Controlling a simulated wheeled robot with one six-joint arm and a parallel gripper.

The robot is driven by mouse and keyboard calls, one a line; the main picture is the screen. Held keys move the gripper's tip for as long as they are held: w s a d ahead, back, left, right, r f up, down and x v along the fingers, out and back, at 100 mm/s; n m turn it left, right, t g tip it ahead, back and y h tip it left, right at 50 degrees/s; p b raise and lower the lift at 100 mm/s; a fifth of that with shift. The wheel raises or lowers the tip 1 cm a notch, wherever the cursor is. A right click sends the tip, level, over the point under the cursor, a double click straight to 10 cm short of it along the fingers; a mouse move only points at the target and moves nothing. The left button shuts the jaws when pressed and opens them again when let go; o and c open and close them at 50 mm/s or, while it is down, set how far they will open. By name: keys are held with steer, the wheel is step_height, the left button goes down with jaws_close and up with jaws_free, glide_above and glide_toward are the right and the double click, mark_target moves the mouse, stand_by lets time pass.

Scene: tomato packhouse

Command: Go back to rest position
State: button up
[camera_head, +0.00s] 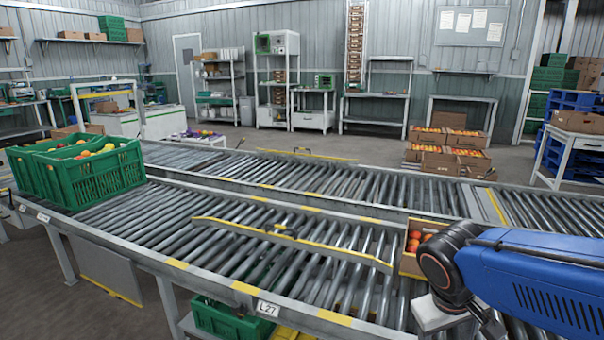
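My arm reaches in from the right edge over the near roller conveyor (150,232). Its blue link and black wrist joint show at the lower right. My gripper's fingers are not seen; the lower part of the wrist runs toward the bottom edge. A cardboard box of red and orange tomatoes (409,262) sits on the conveyor just left of the wrist, partly hidden by it. I cannot tell whether the wrist touches the box.
Green crates (105,178) with produce stand on the conveyor's left end. A yellow-edged diverter bar (330,252) crosses the rollers. A green crate (225,318) sits below. Tomato boxes (452,165) are stacked behind, with a white table (592,143) and blue pallets (575,103) at right.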

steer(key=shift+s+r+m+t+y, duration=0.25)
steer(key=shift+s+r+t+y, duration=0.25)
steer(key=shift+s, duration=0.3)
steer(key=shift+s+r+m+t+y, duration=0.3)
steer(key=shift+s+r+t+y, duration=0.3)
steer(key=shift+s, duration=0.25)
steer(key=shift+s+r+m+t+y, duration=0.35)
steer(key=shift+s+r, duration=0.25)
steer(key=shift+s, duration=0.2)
